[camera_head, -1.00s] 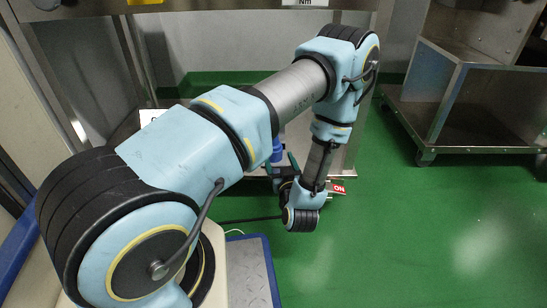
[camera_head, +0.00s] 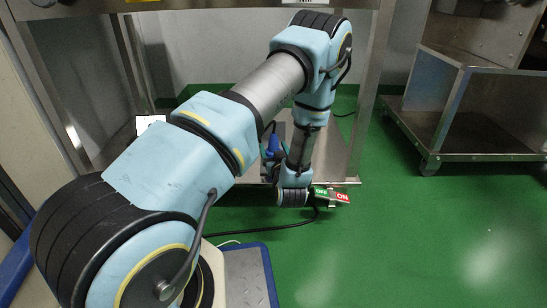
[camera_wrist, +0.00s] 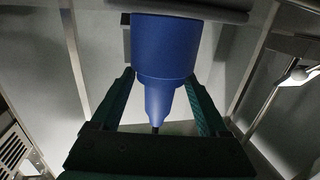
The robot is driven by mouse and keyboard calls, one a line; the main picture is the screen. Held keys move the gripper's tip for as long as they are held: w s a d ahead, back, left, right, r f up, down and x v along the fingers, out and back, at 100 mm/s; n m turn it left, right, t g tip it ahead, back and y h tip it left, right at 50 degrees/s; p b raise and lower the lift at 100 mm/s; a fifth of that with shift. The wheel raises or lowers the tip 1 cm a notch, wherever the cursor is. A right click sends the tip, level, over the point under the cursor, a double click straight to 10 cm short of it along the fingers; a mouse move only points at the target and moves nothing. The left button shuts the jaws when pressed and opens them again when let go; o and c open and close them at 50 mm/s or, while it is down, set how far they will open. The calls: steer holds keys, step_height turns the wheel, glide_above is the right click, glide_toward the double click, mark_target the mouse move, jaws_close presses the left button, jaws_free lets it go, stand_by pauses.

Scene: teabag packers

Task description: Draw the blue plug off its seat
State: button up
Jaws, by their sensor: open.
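The blue plug (camera_wrist: 165,45) fills the upper middle of the wrist view. It has a wide body that steps down to a narrow neck, with a dark cable end below. My gripper (camera_wrist: 161,78) is open, with one dark green finger on each side of the plug. A gap shows beside the narrow neck; whether the tips touch the wide body I cannot tell. The plug's upper end meets a dark bar, and its seat is not clearly seen. In the head view the plug (camera_head: 272,143) is small and partly hidden by my arm, with my gripper (camera_head: 269,157) beside it.
A steel frame (camera_head: 367,95) stands around the plug, with a low shelf plate (camera_head: 335,160) behind my wrist. A red and green ON/OFF tag (camera_head: 332,195) is right of my wrist. A black cable (camera_head: 262,228) crosses the green floor. A steel cart (camera_head: 460,130) stands at right.

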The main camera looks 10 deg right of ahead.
jaws_close()
stand_by(0.7)
